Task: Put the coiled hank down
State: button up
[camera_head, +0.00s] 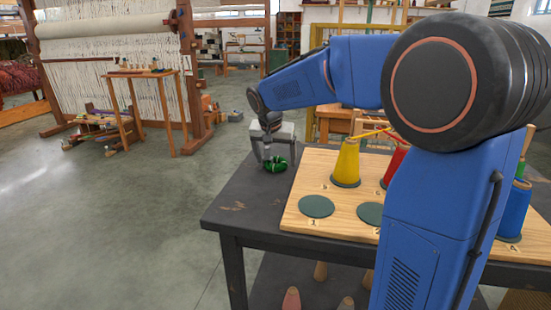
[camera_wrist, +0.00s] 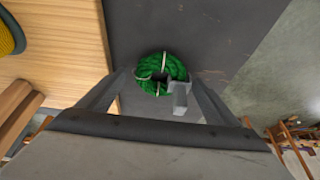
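The coiled hank is a green ring of yarn with pale ties (camera_wrist: 152,68). In the head view the hank (camera_head: 276,164) is at the dark table's far left corner, beside the wooden board, and appears to rest on the tabletop. My gripper (camera_head: 271,158) points down over it. In the wrist view my gripper's fingers (camera_wrist: 156,82) stand apart on either side of the hank. A grey finger pad covers the hank's lower right edge, and a gap shows on its left. Exact contact cannot be told.
The dark table (camera_head: 235,205) has bare surface left of the wooden board (camera_head: 285,212). On the board are numbered green discs (camera_head: 316,206), a yellow cone (camera_head: 346,164), a red cone (camera_head: 395,165) and a blue spool (camera_head: 514,210). A loom stands beyond, across open floor.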

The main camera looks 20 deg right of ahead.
aim_at(276, 160)
jog(key=v, duration=1.1)
jog(key=shift+r, duration=0.35)
jog(key=shift+o, duration=0.5)
jog(key=v, duration=0.5)
jog(key=shift+w+d+r, duration=0.2)
jog(key=shift+r, duration=0.2)
jog(key=x, duration=1.7)
jog(key=shift+f, duration=0.25)
jog(key=shift+c, duration=0.6)
jog(key=c, duration=1.1)
notch_tip(276, 160, up, 10)
jog(key=shift+r, duration=0.1)
